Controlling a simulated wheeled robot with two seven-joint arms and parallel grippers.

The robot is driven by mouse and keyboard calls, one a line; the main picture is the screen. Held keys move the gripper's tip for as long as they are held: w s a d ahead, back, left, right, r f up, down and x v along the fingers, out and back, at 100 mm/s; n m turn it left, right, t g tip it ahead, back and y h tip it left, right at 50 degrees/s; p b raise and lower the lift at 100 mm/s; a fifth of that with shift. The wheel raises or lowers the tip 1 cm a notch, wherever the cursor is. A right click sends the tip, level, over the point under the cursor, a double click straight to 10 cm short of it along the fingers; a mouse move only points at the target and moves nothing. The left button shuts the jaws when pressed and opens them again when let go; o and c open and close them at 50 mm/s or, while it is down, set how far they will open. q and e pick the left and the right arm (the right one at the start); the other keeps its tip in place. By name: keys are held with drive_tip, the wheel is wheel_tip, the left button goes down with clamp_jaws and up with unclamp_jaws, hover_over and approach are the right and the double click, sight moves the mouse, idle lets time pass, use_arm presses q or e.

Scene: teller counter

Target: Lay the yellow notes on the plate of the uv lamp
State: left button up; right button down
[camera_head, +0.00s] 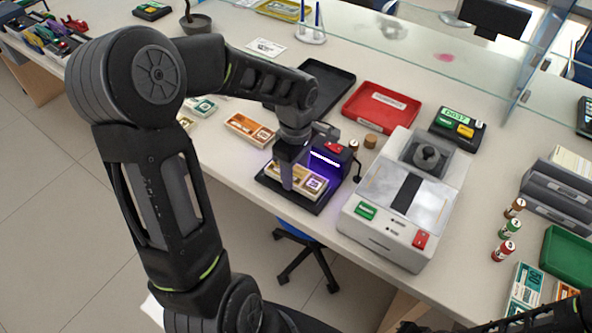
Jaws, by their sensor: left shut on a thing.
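The uv lamp (328,157) stands near the counter's front edge, its purple light lit above a dark plate (272,185). A bundle of yellow notes (313,184) is at the plate, under the light. My left gripper (288,184) points down over the plate and is shut on the yellow notes. The notes look flat and low over the plate; whether they rest fully on it I cannot tell. The gripper hides part of the bundle. My right gripper does not show; only a dark part of my right arm shows at the bottom right.
A grey-white counting machine (397,215) stands close to the right of the lamp. An orange note bundle (250,128) lies left of it. A red tray (382,107) and a black tray (326,80) lie behind. A glass screen runs along the back.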

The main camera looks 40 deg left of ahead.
sight(296, 174)
use_arm(q)
drive_tip(key=shift+f, duration=0.2)
drive_tip(key=shift+f, duration=0.2)
drive_tip(key=o, duration=1.4)
drive_tip(key=shift+r, duration=0.1)
drive_tip(key=shift+o, duration=0.2)
drive_tip(key=shift+r, duration=0.1)
drive_tip(key=shift+r, duration=0.5)
wheel_tip(296, 174, up, 11)
